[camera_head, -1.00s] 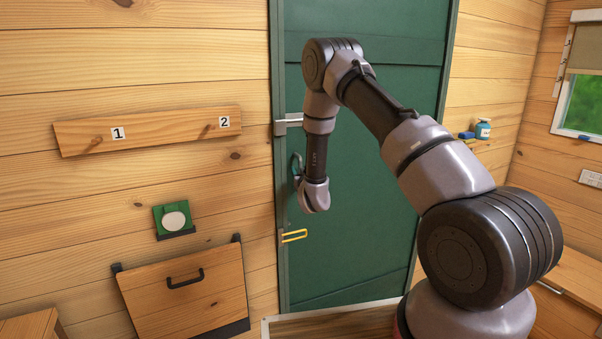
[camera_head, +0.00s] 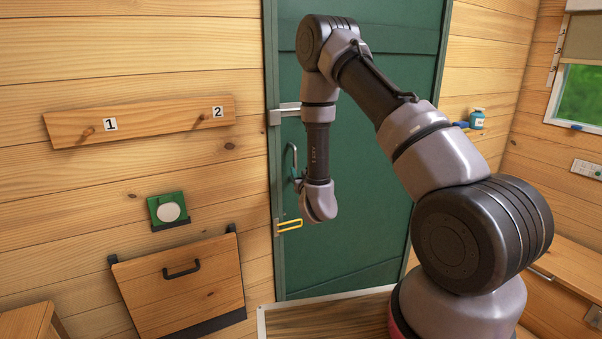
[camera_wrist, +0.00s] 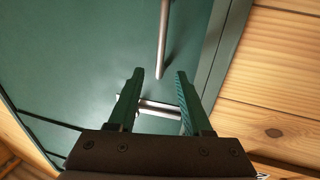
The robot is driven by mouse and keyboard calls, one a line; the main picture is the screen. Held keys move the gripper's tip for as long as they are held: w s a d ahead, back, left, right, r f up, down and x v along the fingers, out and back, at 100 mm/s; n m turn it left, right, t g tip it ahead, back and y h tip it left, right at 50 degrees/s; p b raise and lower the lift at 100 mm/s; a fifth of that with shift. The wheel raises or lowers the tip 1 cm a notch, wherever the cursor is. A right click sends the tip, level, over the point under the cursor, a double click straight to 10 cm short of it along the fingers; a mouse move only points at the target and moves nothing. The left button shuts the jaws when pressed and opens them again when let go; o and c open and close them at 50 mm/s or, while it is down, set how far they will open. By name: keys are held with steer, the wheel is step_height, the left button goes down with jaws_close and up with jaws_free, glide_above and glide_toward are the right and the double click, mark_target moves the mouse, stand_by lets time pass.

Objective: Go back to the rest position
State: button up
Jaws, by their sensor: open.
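My gripper (camera_wrist: 160,75) is open in the wrist view, with nothing between its fingertips. The green door (camera_head: 345,255) lies beyond it. A vertical silver handle (camera_wrist: 163,40) shows past the fingertips, and a horizontal silver bar (camera_wrist: 158,106) shows behind the fingers; I cannot tell how far off it is. In the head view my arm is bent in front of the door, with its wrist hanging down. The fingers are hidden there. The door's silver latch (camera_head: 286,112) and vertical handle (camera_head: 291,158) are just left of my forearm.
A yellow bracket-like piece (camera_head: 289,226) is low by the door's left edge. On the left wall are a numbered board (camera_head: 150,124), a green piece with a white disc (camera_head: 168,212) and a wooden panel with a black handle (camera_head: 180,290).

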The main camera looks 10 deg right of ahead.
steer(key=s+d+r+m+g, duration=0.2)
steer(key=d+r+m, duration=0.1)
steer(key=r, duration=0.8)
steer(key=s+d+r+m+g, duration=0.2)
steer(key=d+r+g, duration=0.15)
steer(key=r, duration=0.65)
steer(key=s+r+g, duration=0.2)
steer(key=s+r, duration=0.2)
steer(key=s, duration=1.2)
steer(key=s+d+r+g+y, duration=0.1)
steer(key=s+r+g, duration=0.2)
steer(key=s, duration=1.2)
step_height(320, 180, up, 2)
steer(key=shift+s+d+r+n+y, duration=0.2)
steer(key=shift+s+n+y, duration=0.1)
steer(key=shift+s, duration=0.05)
